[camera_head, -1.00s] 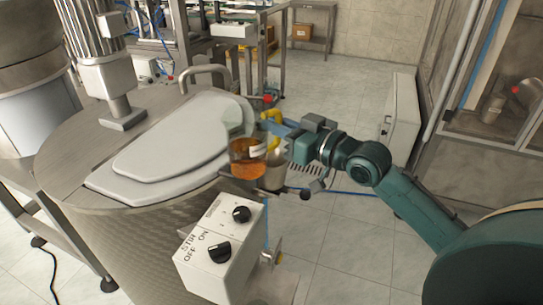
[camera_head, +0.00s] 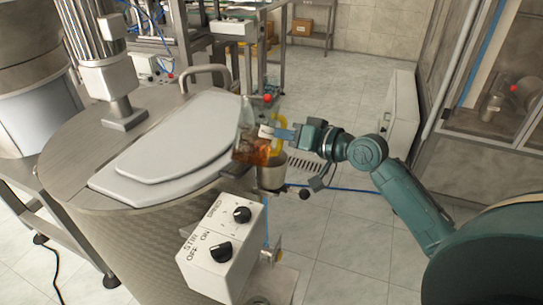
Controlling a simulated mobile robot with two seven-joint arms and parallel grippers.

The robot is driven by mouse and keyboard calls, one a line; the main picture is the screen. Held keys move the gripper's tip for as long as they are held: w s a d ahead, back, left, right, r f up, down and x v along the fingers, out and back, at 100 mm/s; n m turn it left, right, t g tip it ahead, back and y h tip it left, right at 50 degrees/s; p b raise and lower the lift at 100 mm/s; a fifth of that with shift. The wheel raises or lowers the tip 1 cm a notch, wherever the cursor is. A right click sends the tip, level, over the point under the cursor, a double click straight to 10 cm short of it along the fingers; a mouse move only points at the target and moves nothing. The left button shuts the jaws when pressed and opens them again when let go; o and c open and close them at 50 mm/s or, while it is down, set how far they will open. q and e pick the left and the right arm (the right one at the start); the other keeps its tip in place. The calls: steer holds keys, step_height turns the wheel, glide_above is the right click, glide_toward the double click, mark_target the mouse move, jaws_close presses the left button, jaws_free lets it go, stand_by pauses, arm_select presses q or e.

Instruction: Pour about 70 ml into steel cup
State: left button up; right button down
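A clear jug (camera_head: 248,147) with amber liquid and a yellow handle (camera_head: 277,121) hangs at the right edge of the tank. My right gripper (camera_head: 284,133) is shut on the jug's handle, and the jug looks tilted. A steel cup (camera_head: 272,177) is just below and right of the jug, beside the tank. The jug and gripper partly cover the cup's top, so its contents are hidden. I cannot tell whether liquid is running between them. My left gripper is not in view.
The steel tank (camera_head: 75,170) with a grey lid (camera_head: 175,140) fills the left. A white control box (camera_head: 222,250) with two black knobs is at its front. A white cabinet (camera_head: 402,115) stands behind my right arm.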

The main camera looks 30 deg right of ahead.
mark_target(278, 151)
steer(key=shift+s+a+m+g+p, duration=0.1)
steer(key=shift+m+g+p, duration=0.2)
steer(key=shift+m+p, duration=0.25)
steer(key=shift+s+a+f+m, duration=0.2)
steer(key=shift+f+m, duration=0.35)
steer(key=shift+f, duration=0.05)
steer(key=shift+s+a+f+m+g+y, duration=0.25)
steer(key=shift+f+m+g+y, duration=0.15)
steer(key=shift+f+m+g, duration=0.1)
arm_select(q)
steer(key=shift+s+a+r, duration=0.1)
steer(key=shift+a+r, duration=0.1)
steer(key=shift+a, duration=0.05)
arm_select(e)
steer(key=shift+f, duration=0.15)
arm_select(q)
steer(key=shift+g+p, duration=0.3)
steer(key=shift+p, duration=0.1)
arm_select(e)
steer(key=shift+s+a+f+m+g+y, duration=0.15)
steer(key=shift+f+m, duration=0.15)
steer(key=shift+m, duration=0.1)
steer(key=shift+s+a+f+m+g+y, duration=0.15)
steer(key=shift+f+m, duration=0.1)
steer(key=shift+m, duration=0.15)
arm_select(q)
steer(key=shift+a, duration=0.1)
arm_select(e)
steer(key=shift+d, duration=0.15)
